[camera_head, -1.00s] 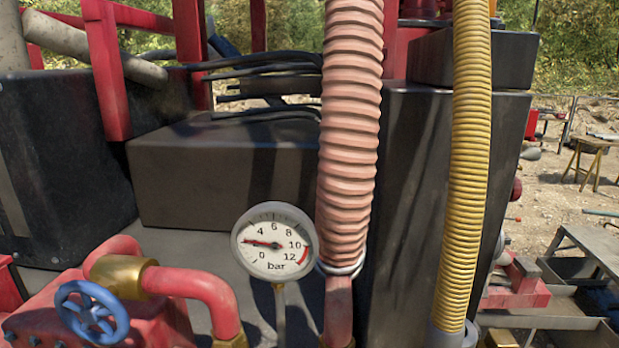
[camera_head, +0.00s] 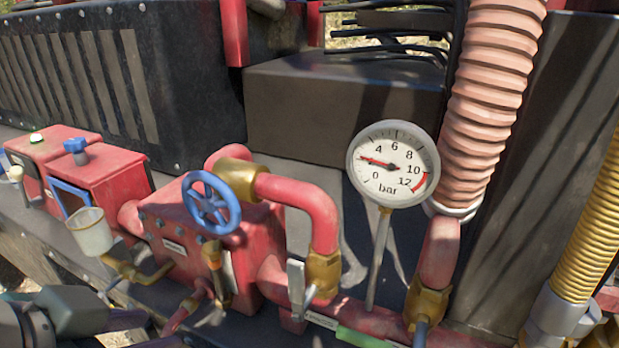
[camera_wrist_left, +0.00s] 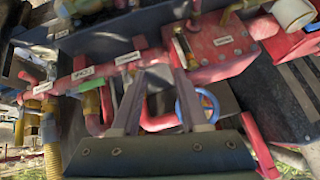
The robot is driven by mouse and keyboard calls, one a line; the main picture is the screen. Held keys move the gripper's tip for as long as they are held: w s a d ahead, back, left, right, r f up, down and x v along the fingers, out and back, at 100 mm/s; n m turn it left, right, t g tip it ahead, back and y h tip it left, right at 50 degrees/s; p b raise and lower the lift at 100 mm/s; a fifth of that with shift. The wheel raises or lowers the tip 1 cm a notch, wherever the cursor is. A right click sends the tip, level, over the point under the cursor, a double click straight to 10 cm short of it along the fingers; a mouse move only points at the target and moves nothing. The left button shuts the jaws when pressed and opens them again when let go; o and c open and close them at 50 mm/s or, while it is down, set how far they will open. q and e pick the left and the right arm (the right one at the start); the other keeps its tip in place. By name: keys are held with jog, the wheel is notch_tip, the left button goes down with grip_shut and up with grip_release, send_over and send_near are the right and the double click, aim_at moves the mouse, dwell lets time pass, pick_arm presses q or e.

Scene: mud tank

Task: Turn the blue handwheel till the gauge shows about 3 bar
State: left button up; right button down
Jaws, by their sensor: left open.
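The blue handwheel (camera_head: 211,202) is on the red pump block, left of centre in the head view. The round white gauge (camera_head: 393,164) stands right of it on a thin stem. Its needle points left, between 0 and 4, near where 2 would be. In the left wrist view the handwheel (camera_wrist_left: 207,104) shows beyond my left gripper (camera_wrist_left: 157,75), partly hidden by the right-hand finger. That gripper is open, with nothing seen between its fingers. Dark parts of my left arm show at the bottom left of the head view. My right gripper is not in view.
A red pipe (camera_head: 300,197) curves beside the handwheel. A small brass valve (camera_head: 213,256) and a translucent cup (camera_head: 90,232) sit in front and to the left. A ribbed pink hose (camera_head: 495,90) rises behind the gauge, and a yellow hose (camera_head: 590,240) stands farther right.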

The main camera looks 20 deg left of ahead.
aim_at(207, 207)
pick_arm(q)
jog(key=w+a+m+t+b, duration=0.1)
jog(key=w+m+t, duration=0.1)
jog(key=w, duration=0.4)
jog(key=w+a+r+m+t+h+b, duration=0.1)
jog(key=w+a+m+t, duration=0.1)
jog(key=w+t, duration=0.2)
jog(key=w+a+m+t+h+b, duration=0.1)
jog(key=w+a+m+t+b, duration=0.1)
jog(key=w+t, duration=0.2)
jog(key=shift+w+a+r+m, duration=0.1)
jog(key=shift+w+r+m, duration=0.05)
jog(key=shift+w, duration=0.75)
jog(key=shift+w+a+r+m, duration=0.1)
jog(key=shift+w+m, duration=0.05)
jog(key=shift+w, duration=0.75)
jog(key=shift+w+d+f+h, duration=0.1)
jog(key=shift+w+h, duration=0.2)
jog(key=shift+w, duration=0.25)
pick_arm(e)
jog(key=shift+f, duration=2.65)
pick_arm(q)
jog(key=shift+c, duration=0.4)
grip_shut()
